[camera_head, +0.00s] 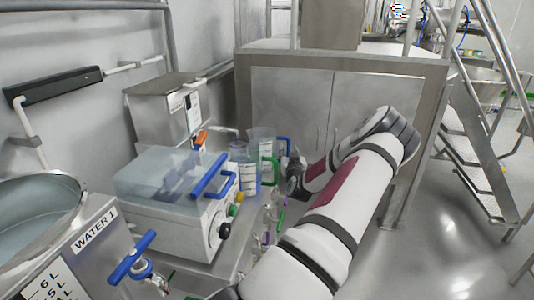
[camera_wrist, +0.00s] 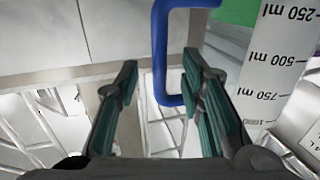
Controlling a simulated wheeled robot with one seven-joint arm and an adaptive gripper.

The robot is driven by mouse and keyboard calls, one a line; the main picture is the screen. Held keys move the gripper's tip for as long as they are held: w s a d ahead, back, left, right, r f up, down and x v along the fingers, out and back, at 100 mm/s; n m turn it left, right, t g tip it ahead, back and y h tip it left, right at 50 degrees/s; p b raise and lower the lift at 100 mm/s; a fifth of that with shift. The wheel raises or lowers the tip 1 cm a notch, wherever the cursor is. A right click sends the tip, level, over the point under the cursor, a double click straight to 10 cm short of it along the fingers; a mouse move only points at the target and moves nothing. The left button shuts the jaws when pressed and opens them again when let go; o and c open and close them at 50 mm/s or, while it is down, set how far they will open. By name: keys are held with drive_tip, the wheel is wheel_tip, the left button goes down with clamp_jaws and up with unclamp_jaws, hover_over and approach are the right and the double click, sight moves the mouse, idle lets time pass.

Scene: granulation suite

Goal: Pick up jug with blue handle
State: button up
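The jug with the blue handle (camera_head: 262,137) is clear and stands on the bench at the back, its blue handle (camera_head: 284,145) facing right. My gripper (camera_head: 294,176) is just right of the jugs, near that handle; its fingertips are hard to make out in the head view. In the wrist view my gripper (camera_wrist: 160,105) is open, and the blue handle (camera_wrist: 159,60) shows ahead, between the fingers, nearer the right finger. No grip on it shows. A white millilitre scale (camera_wrist: 272,65) fills the right side; I cannot tell which jug bears it.
A jug with a green handle (camera_head: 268,171) stands in front of the blue-handled one. Left of it is a white machine with a clear cover (camera_head: 165,178) and a blue bar. Purple and green handles crowd the bench edge. A steel cabinet (camera_head: 300,100) stands behind; open floor lies right.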

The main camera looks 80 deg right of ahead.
drive_tip(key=shift+x, duration=1.35)
clamp_jaws()
drive_tip(key=shift+r, duration=0.15)
